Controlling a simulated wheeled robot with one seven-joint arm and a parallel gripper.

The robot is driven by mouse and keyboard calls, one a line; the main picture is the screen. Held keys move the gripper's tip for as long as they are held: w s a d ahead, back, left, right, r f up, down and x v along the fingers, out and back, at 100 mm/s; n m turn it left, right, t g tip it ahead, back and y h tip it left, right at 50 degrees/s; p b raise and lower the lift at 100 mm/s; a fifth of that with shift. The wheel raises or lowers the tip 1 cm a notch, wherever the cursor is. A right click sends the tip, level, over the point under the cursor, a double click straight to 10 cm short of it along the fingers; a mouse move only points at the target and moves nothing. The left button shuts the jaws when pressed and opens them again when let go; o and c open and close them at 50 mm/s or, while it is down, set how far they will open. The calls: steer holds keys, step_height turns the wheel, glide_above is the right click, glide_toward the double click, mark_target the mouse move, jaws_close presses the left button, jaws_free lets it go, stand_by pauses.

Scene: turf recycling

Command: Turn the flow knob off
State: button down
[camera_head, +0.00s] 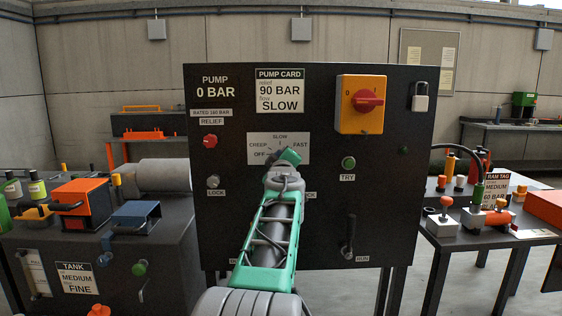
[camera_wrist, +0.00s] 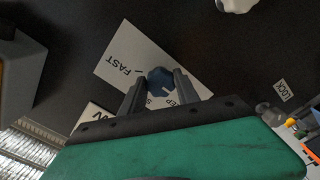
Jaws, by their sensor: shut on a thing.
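The flow knob (camera_wrist: 159,79) is small, round and dark blue. It sits on a white dial plate (camera_head: 298,142) marked OFF, CREEP, SLOW and FAST on the black pump panel. My gripper (camera_wrist: 159,88) is shut on the flow knob, with one finger on each side of it in the wrist view. In the head view my gripper (camera_head: 274,158) reaches the dial from below and hides the knob. FAST shows beside the knob in the wrist view, and other lettering is partly covered by the fingers. I cannot tell which mark the knob points at.
The panel also holds a red rotary switch (camera_head: 368,100) on a yellow box, a red relief knob (camera_head: 210,140), a green TRY button (camera_head: 348,162), a LOCK knob (camera_head: 212,182), a lever (camera_head: 348,238) and a padlock (camera_head: 420,97). The pump card (camera_head: 280,90) reads SLOW. Cluttered benches flank the panel.

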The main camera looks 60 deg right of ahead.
steer(key=c, duration=0.9)
jaws_free()
steer(key=v, duration=0.7)
steer(key=shift+a+b, duration=0.35)
steer(key=shift+b, duration=0.1)
steer(key=shift+s, duration=0.1)
